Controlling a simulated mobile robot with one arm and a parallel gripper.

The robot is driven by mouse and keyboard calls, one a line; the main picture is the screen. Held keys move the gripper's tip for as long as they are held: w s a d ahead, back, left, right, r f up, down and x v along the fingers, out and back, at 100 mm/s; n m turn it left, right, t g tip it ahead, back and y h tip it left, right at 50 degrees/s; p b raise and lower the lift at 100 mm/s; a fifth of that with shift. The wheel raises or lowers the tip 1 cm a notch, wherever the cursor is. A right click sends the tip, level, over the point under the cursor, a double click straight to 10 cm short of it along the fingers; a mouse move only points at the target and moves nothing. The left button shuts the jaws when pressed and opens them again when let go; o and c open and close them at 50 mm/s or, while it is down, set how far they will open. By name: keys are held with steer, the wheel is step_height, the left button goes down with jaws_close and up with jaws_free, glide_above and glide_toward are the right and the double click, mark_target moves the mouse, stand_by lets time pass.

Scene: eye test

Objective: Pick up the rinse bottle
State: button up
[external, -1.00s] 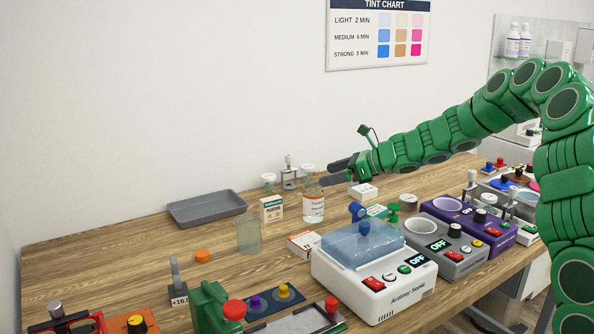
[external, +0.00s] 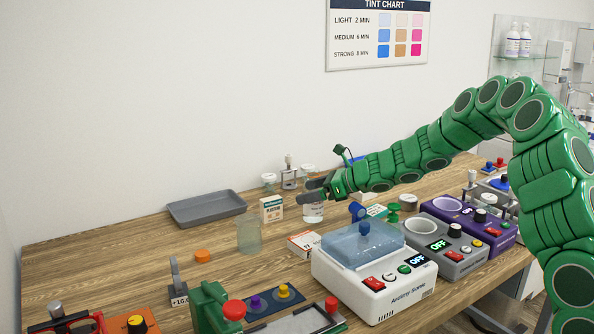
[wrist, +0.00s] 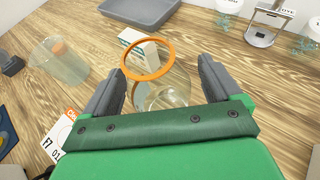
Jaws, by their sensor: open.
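The rinse bottle (external: 313,214) is a clear bottle standing on the wooden bench. In the external view my gripper (external: 312,190) covers its upper part, so only the lower part shows and its label is mostly hidden. In the wrist view a clear round vessel (wrist: 166,96), which looks like this bottle, lies between my two grey fingers, with an orange ring around its near-top edge. My gripper (wrist: 158,74) is open, one finger on each side of it. I cannot tell whether either finger touches it.
A small carton (external: 271,209) stands close by on the left, with a clear beaker (external: 249,236) nearer the front. A grey tray (external: 205,208) lies behind left. A flat box (external: 304,244) and a white sonic bath (external: 375,285) are in front. Lidded jars (external: 268,181) stand behind.

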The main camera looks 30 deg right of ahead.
steer(key=shift+w+a+f, duration=0.25)
steer(key=shift+w+a, duration=0.1)
steer(key=c, duration=1.1)
steer(key=shift+c, duration=0.2)
steer(key=shift+r, duration=0.2)
